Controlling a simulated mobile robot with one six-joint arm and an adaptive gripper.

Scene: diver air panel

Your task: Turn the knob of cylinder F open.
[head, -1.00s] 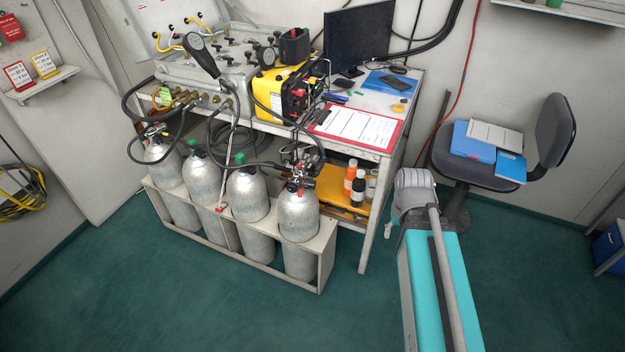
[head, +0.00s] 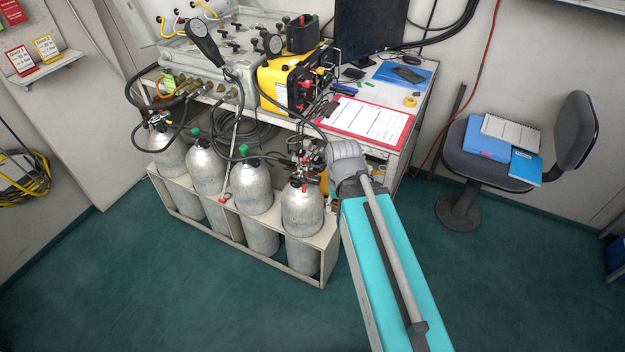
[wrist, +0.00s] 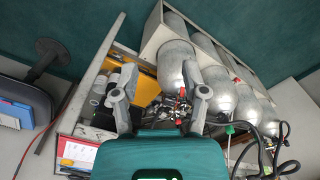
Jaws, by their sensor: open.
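Several silver cylinders stand upright in a pale rack (head: 318,262). No letter is readable, so I cannot tell which is cylinder F. The right-end cylinder (head: 302,212) carries a valve with dark and red parts (head: 302,165); the left-end cylinder (head: 170,157) also has a valve with a hose. The two middle cylinders (head: 207,168) (head: 252,188) have green tops. In the wrist view my gripper (wrist: 166,86) is open, its fingers spread, with a cylinder valve (wrist: 172,107) showing between and beyond them. Contact cannot be told. In the head view my arm hides the gripper.
A bench holds a clipboard (head: 368,122), a yellow device (head: 285,85) and a grey air panel (head: 215,65). Black hoses (head: 150,100) loop down to the cylinders. A chair (head: 490,155) stands at the right. The green floor in front is clear.

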